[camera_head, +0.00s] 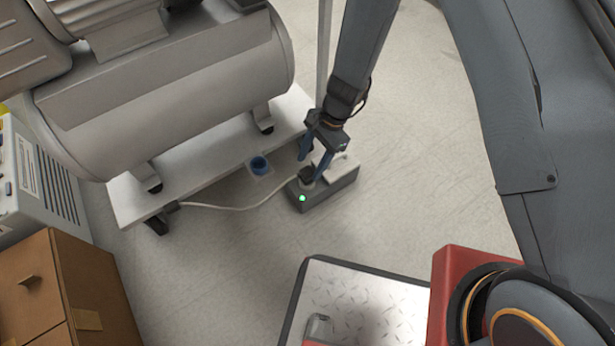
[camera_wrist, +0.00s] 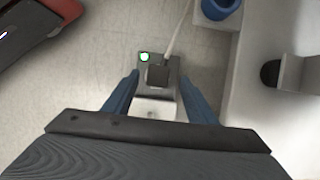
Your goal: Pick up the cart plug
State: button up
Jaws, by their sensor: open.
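The dark cart plug (camera_head: 306,174) sits on a grey box (camera_head: 330,197) that lies on the floor and has a green light. In the wrist view the plug (camera_wrist: 158,75) is a black block with a pale cable running up from it. My gripper (camera_head: 313,166) is open, with its two blue fingers pointing down at the box. In the wrist view the fingers (camera_wrist: 160,95) stand on either side of the box, with the plug between or just beyond their tips. I cannot tell whether either finger touches it. A white part of the box shows nearer my wrist.
A white wheeled cart (camera_head: 190,165) carries a large grey compressor tank (camera_head: 170,90). A blue round socket or cup (camera_head: 259,165) is at the cart's edge. The pale cable (camera_head: 235,207) runs to the cart. A cardboard box (camera_head: 70,285) stands at left. Floor right of the box is clear.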

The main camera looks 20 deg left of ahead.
aim_at(308, 171)
jog(key=shift+d+b+x, duration=0.2)
jog(key=shift+b+x, duration=1.1)
jog(key=shift+x, duration=1.1)
jog(key=c, duration=1.2)
